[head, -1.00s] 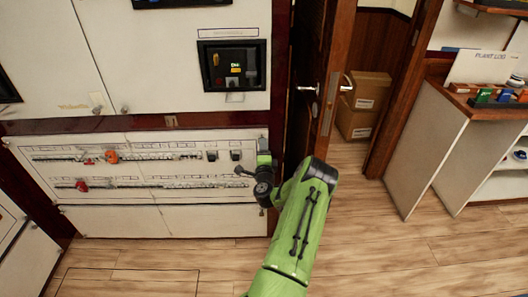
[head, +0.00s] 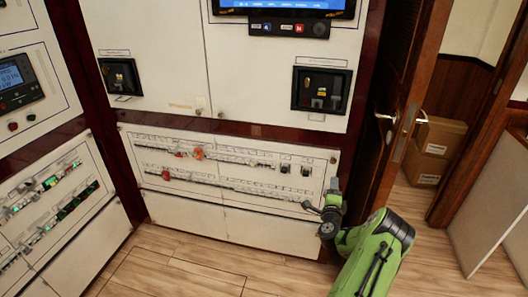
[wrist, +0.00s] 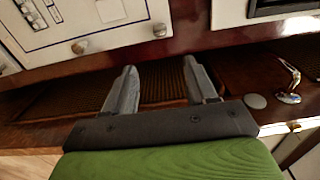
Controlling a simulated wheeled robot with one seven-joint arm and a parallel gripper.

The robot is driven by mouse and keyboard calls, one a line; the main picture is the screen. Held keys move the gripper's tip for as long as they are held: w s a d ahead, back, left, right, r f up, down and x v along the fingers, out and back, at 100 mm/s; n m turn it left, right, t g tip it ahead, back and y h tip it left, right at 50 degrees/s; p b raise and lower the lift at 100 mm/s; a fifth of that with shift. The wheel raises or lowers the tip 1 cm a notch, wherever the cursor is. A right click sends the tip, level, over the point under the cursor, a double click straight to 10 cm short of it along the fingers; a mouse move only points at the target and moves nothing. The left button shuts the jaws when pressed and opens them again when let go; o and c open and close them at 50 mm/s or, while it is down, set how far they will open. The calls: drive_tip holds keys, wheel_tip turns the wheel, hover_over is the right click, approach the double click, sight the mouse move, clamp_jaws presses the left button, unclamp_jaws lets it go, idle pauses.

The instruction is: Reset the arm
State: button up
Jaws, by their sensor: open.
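My green arm reaches in from the lower right of the head view. My gripper (head: 312,207) is at its end, in front of the right end of the lower breaker panel (head: 240,212). In the wrist view my gripper (wrist: 160,85) shows two grey fingers spread apart with nothing between them. Behind the fingers is the dark brown wooden door (wrist: 165,75). Whether the gripper touches the panel cannot be told.
The panel has two breaker rows with an orange knob (head: 198,154) and a red knob (head: 166,176). The door (head: 395,120) with a metal handle stands right of the cabinet. Cardboard boxes (head: 440,138) are beyond it. Wooden floor (head: 190,265) is clear in front.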

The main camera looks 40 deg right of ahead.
drive_tip(key=w+a+r+n+t+y+p, duration=0.3)
drive_tip(key=w+a+r+n+t+y, duration=0.4)
drive_tip(key=w+a+r+n, duration=0.65)
drive_tip(key=w+a+r+n+g+y+p, duration=0.1)
drive_tip(key=w+a+r+n+g+y, duration=0.2)
drive_tip(key=a, duration=0.7)
drive_tip(key=w+a+r+n+g+y+p, duration=0.1)
drive_tip(key=w+a+r+n+y, duration=0.3)
drive_tip(key=a, duration=0.7)
drive_tip(key=s+a+r+n+g+y+p, duration=0.1)
drive_tip(key=s+a+r+n+g+p, duration=0.2)
drive_tip(key=s+a, duration=0.4)
drive_tip(key=s+a+r+n, duration=0.35)
drive_tip(key=a+r, duration=0.25)
drive_tip(key=a, duration=0.2)
drive_tip(key=s+a+r+n+g+p, duration=0.1)
drive_tip(key=s+a, duration=0.1)
drive_tip(key=s, duration=0.8)
drive_tip(key=s+a+r+n+g+p, duration=0.1)
drive_tip(key=s+a+n+g+p, duration=0.1)
drive_tip(key=s, duration=0.9)
drive_tip(key=shift+s+a+g, duration=0.2)
drive_tip(key=shift+a+g, duration=0.1)
drive_tip(key=shift+a, duration=0.55)
